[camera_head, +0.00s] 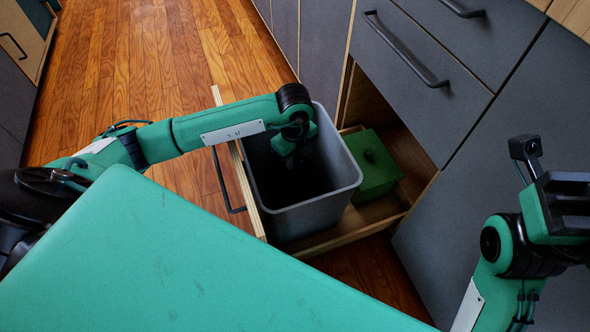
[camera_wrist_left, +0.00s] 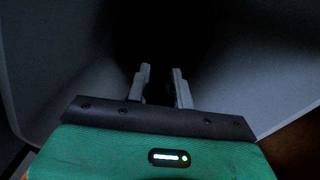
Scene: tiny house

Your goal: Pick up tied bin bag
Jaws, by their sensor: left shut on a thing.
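The tied bin bag (camera_wrist_left: 165,35) shows only as a black mass in the left wrist view, inside the grey bin (camera_head: 343,183). Its outline and knot cannot be told from the shadow. The bin stands in a pulled-out drawer. My left gripper (camera_head: 296,160) reaches down into the bin from above. In the left wrist view, the left gripper's two fingers (camera_wrist_left: 161,78) stand a little apart, shut on the dark bag between them. My right gripper (camera_head: 568,205) is at the right edge, away from the bin; its finger opening cannot be made out.
The wooden drawer (camera_head: 345,235) also holds a green lidded box (camera_head: 370,165) beside the bin. Its front panel (camera_head: 236,150) with a black handle is at the bin's left. Dark cabinets (camera_head: 420,60) line the right. The wooden floor (camera_head: 150,60) at upper left is clear.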

